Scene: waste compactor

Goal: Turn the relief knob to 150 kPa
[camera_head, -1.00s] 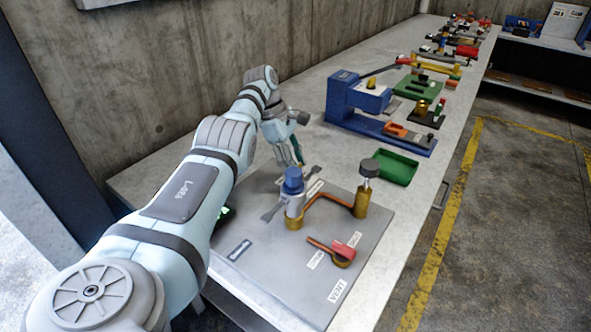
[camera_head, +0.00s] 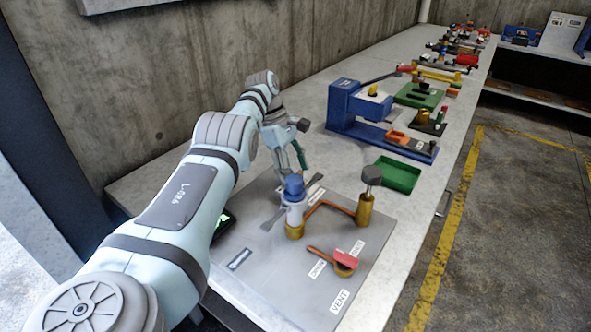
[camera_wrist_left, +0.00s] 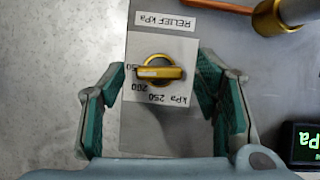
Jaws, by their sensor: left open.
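The relief knob (camera_wrist_left: 160,72) is a yellow knob with a pale pointer bar, on a grey plate with an upside-down "RELIEF kPa" label (camera_wrist_left: 168,21). In the left wrist view its pale end points left, beside a partly hidden mark ending in "50". The 200 and 250 marks (camera_wrist_left: 150,92) are below it. My left gripper (camera_wrist_left: 167,85) is open, its green-padded fingers on either side of the knob with gaps. In the head view my left gripper (camera_head: 299,154) is beyond the blue-capped valve, and the knob cannot be made out. My right gripper is not in view.
The blue-capped valve (camera_head: 294,186) and a brass post with a dark knob (camera_head: 366,203) stand on the grey panel (camera_head: 275,285), joined by a copper pipe. A green tray (camera_head: 396,175) and blue press (camera_head: 352,106) stand beyond.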

